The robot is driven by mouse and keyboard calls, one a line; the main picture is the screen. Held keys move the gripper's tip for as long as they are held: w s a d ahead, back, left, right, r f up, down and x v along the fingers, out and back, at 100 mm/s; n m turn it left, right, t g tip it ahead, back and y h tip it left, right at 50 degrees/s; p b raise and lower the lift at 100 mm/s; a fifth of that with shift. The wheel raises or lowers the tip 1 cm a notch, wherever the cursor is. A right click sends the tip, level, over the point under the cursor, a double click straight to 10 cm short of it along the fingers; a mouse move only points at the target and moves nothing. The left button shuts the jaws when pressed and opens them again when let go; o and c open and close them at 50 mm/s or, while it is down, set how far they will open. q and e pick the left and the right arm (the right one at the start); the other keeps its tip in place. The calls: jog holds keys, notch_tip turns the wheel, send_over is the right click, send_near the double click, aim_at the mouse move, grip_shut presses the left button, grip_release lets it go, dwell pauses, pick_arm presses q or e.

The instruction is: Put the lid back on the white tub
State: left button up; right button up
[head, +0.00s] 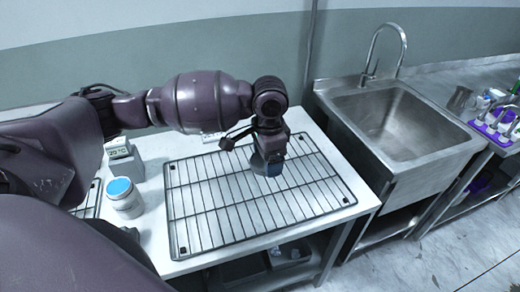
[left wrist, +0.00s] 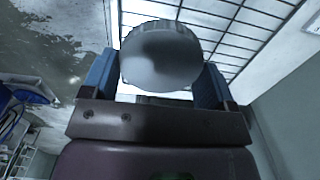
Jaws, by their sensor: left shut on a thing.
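The white tub (head: 125,203) stands upright on the white table, left of the wire rack, with a round blue surface showing inside its rim. My left gripper (head: 267,168) points down over the right part of the rack, well to the right of the tub. In the left wrist view, its two blue fingers (left wrist: 153,82) are shut on a round, pale grey-white lid (left wrist: 160,55), one finger on each side. In the head view the lid is mostly hidden by the gripper. I cannot tell whether it touches the rack. My right gripper is not in view.
The wire rack (head: 213,209) covers most of the white table (head: 156,237). A small device with a display (head: 119,150) stands behind the tub. A steel sink (head: 392,118) with a tall tap is on the right. Purple holders (head: 497,130) stand at the far right.

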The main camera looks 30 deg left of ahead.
pick_arm(q)
jog(key=d+n, duration=0.1)
jog(key=n, duration=0.1)
jog(key=d+n, duration=0.1)
jog(key=n, duration=0.1)
jog(key=shift+s+d+f+n, duration=0.1)
jog(key=shift+s+f+n, duration=0.05)
jog(key=shift+s+n, duration=0.2)
jog(key=shift+s+d+n, duration=0.15)
jog(key=shift+d+n, duration=0.2)
jog(key=shift+n, duration=0.5)
jog(key=shift+s+d+n, duration=0.15)
jog(key=shift+d+n, duration=0.2)
jog(key=shift+n, duration=0.45)
